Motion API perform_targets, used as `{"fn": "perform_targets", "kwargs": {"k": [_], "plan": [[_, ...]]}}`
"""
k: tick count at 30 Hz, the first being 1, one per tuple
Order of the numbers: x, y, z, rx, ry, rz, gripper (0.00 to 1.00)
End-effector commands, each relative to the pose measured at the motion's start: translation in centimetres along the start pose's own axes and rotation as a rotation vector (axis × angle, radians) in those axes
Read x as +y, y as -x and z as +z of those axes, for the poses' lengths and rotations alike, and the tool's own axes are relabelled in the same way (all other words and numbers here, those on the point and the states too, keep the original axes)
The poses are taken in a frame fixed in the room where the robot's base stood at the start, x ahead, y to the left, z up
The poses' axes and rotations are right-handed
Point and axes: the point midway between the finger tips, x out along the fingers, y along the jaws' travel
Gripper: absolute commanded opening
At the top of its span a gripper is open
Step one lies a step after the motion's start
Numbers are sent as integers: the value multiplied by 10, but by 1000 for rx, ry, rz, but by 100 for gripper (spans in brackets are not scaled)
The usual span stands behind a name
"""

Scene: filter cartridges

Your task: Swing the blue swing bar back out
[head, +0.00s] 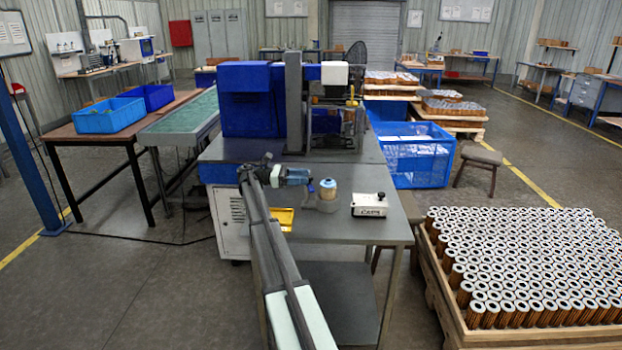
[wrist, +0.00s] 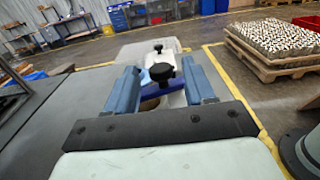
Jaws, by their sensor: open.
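My gripper (head: 308,177) is open, with its two blue fingers in front of a small fixture on the grey table. In the wrist view the gripper (wrist: 160,88) points at a black knob (wrist: 162,72), which appears between the fingers with a gap on both sides. In the head view, a pale cartridge-like piece with a blue top (head: 327,184) stands just right of the fingers. I cannot tell whether the fingers touch anything.
A white box labelled CAPS (head: 369,205) with a black knob stands to the right on the table. A yellow tray (head: 284,219) lies nearer, at the left. A large blue machine (head: 250,100) stands behind. The table's front right (head: 375,232) is clear.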

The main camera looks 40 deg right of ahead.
Motion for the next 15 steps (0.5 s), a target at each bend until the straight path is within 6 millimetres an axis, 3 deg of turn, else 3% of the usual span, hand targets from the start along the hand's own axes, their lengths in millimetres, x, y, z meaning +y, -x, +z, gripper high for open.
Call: {"fn": "perform_targets", "kwargs": {"k": [6,15], "plan": [[2,41,0,0,0,0,54],[0,68,0,-1,0,-1,54]]}}
